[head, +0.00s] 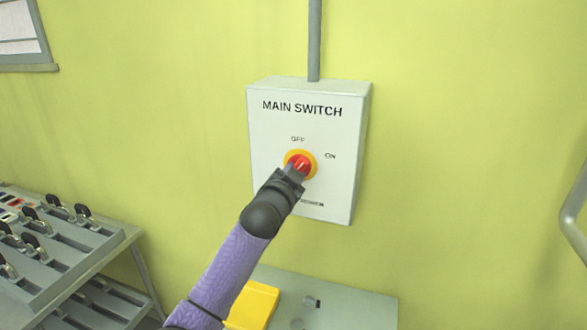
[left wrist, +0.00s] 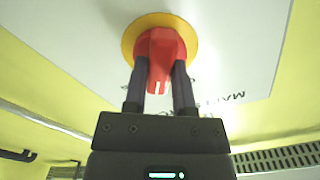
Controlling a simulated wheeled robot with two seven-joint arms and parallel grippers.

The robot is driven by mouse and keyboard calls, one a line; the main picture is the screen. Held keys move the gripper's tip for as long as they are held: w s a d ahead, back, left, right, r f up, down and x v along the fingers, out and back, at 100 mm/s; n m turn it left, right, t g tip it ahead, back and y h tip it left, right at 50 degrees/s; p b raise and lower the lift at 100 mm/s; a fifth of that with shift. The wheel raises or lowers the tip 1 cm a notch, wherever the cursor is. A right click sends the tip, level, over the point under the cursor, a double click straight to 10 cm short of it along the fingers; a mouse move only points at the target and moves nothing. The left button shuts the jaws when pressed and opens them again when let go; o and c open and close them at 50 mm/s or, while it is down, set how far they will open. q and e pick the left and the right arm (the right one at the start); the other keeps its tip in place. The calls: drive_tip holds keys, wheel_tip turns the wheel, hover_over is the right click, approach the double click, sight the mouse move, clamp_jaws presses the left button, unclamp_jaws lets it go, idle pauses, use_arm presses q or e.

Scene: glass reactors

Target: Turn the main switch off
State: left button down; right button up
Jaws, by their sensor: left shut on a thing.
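The main switch is a red rotary knob (head: 302,160) on a yellow round plate (head: 312,171), set in a white wall box (head: 335,185) lettered MAIN SWITCH. OFF is printed above the knob and ON to its upper right. The white mark on the knob looks roughly upright, towards OFF; its exact angle is hard to tell. My left gripper (head: 296,172) is at the knob from below left. In the left wrist view its two fingers (left wrist: 158,88) lie on either side of the red knob (left wrist: 160,55), shut on it. My right gripper is not in view.
A grey conduit (head: 314,40) runs up from the box. A grey rack (head: 60,255) with several black-handled parts stands at the lower left. A yellow object (head: 252,303) and a grey surface (head: 350,305) lie below the box. A grey rail (head: 572,215) is at the right edge.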

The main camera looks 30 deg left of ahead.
use_arm(q)
drive_tip(key=shift+n+p, duration=1.55)
drive_tip(key=shift+n, duration=1.75)
drive_tip(key=shift+f, duration=0.1)
drive_tip(key=shift+c, duration=2.2)
unclamp_jaws()
